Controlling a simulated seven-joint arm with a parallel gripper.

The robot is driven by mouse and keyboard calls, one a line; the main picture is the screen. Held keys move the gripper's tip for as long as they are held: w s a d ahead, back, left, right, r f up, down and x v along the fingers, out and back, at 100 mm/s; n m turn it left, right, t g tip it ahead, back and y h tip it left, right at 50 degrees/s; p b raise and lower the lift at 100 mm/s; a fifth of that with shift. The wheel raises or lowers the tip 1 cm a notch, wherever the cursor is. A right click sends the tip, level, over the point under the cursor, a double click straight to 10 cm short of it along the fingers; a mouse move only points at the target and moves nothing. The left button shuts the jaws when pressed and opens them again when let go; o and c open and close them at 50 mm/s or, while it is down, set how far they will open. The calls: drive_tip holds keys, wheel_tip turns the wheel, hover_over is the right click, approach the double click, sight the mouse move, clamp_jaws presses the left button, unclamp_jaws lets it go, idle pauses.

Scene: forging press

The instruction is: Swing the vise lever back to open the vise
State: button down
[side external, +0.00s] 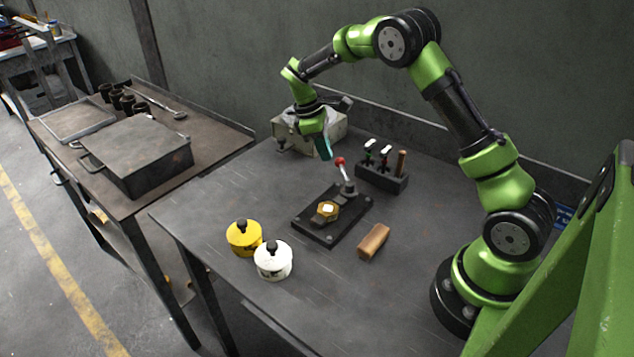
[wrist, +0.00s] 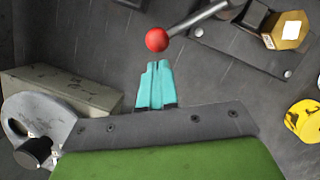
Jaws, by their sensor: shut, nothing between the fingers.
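The vise has a dark base plate (side external: 318,233) on the table, with a brass hex piece (side external: 327,210) on it; the piece also shows in the wrist view (wrist: 287,30). Its lever (side external: 345,175) is a metal rod with a red ball knob (side external: 339,161), tilted up from the far end of the plate. In the wrist view the red knob (wrist: 157,39) is just beyond my fingertips. My gripper (side external: 325,153) has teal fingers, pressed together and empty, beside the knob on its left. In the wrist view the gripper (wrist: 158,65) appears apart from the knob by a small gap.
A dark rack with small tools (side external: 382,178) stands right of the lever. A grey metal box (side external: 310,132) is behind my gripper. A wooden block (side external: 374,242), a yellow canister (side external: 243,238) and a white canister (side external: 273,260) stand nearer the front.

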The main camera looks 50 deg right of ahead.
drive_tip(key=w+a, duration=0.1)
drive_tip(key=w+a+r, duration=0.1)
drive_tip(key=w, duration=0.1)
drive_tip(key=v, duration=0.9)
drive_tip(key=shift+s+r, duration=0.2)
drive_tip(key=shift+r, duration=0.15)
drive_tip(key=s+a+r+m+t+y, duration=0.1)
drive_tip(key=s+a+r+m+t, duration=0.1)
drive_tip(key=s, duration=0.6)
drive_tip(key=s+a+r+m+t+y, duration=0.1)
drive_tip(key=s+a+r+m+t, duration=0.2)
drive_tip(key=s+a, duration=0.3)
drive_tip(key=s+a+r+m+t+y, duration=0.1)
drive_tip(key=s+a+r+m+t, duration=0.2)
drive_tip(key=s, duration=0.9)
drive_tip(key=shift+a+r+m+t+y, duration=0.2)
drive_tip(key=shift+a+m+t+y, duration=0.3)
drive_tip(key=shift+m+t, duration=0.6)
drive_tip(key=shift+a, duration=0.1)
